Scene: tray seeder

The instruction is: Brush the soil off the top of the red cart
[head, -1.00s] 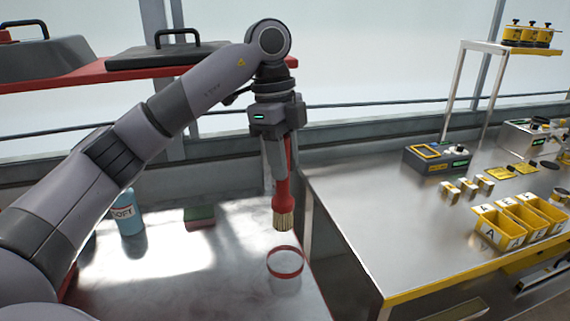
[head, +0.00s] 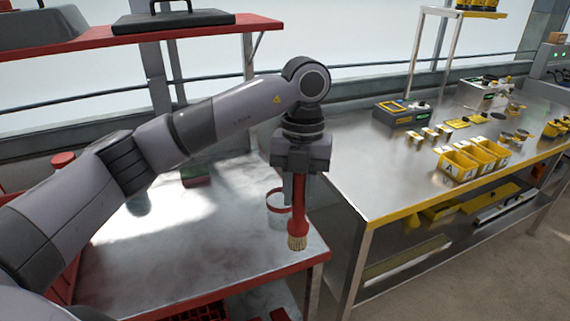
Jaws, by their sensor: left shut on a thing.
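My left gripper (head: 299,178) is shut on the red handle of a brush (head: 299,208). The brush hangs upright with its pale bristles down, over the front right corner of the red cart. Whether the bristles touch the top cannot be told. The red cart (head: 185,250) has a shiny metal top with a red rim, and my left arm covers much of its left side. Pale bright patches show on the top; I cannot make out soil among them. My right gripper is not in view.
A clear container with a red rim (head: 275,212) stands just behind the brush on the cart. A steel bench (head: 375,190) with yellow bins (head: 458,168) is to the right, across a narrow gap. A red shelf (head: 180,33) with dark lidded boxes is above at the back.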

